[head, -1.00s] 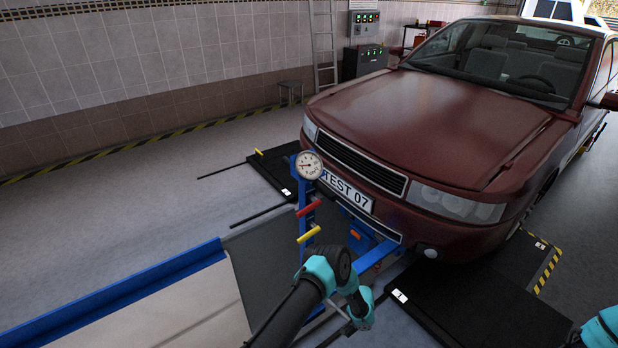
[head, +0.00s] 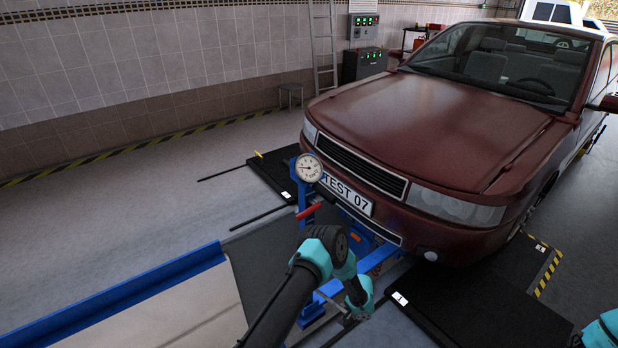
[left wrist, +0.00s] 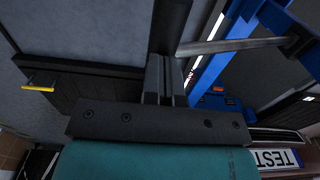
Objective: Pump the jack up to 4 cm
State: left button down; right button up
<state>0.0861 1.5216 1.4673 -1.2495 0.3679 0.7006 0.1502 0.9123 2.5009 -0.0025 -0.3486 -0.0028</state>
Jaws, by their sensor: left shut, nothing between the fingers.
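The blue sliding jack (head: 378,258) stands under the front of a dark red car (head: 430,120). Its round white gauge (head: 308,168) and red handle (head: 309,213) show in the head view; my left arm covers part of the frame below them. My left gripper (head: 348,320) is low beside the jack, fingers shut and empty. In the left wrist view the shut fingers (left wrist: 166,75) point at a dark bar (left wrist: 172,22). A grey metal rod (left wrist: 235,45) runs right from there towards the blue frame; I cannot tell whether the fingers touch it. My right gripper is out of view.
Black plates (head: 470,305) lie on the floor at the right, and another (head: 272,177) behind the jack. A blue rail (head: 150,280) runs along the left. A ladder and control boxes (head: 364,65) stand far back by the wall. Open floor lies at the left.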

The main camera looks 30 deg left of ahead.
pick_arm(q)
jog(key=shift+a, duration=0.1)
jog(key=w+a+r, duration=0.1)
jog(key=a+r, duration=0.2)
jog(key=r, duration=0.4)
jog(key=shift+w+a+r, duration=0.25)
jog(key=shift+w+a, duration=0.05)
jog(key=shift+a, duration=0.05)
dwell(0.5)
jog(key=shift+s+d+f, duration=0.3)
jog(key=shift+d+f, duration=0.35)
jog(key=shift+f, duration=0.65)
jog(key=shift+s+d+f, duration=0.25)
jog(key=shift+d+f, duration=0.35)
jog(key=shift+f, duration=0.65)
jog(key=shift+s+d+f, duration=0.3)
jog(key=shift+d+f, duration=0.35)
jog(key=shift+f, duration=0.65)
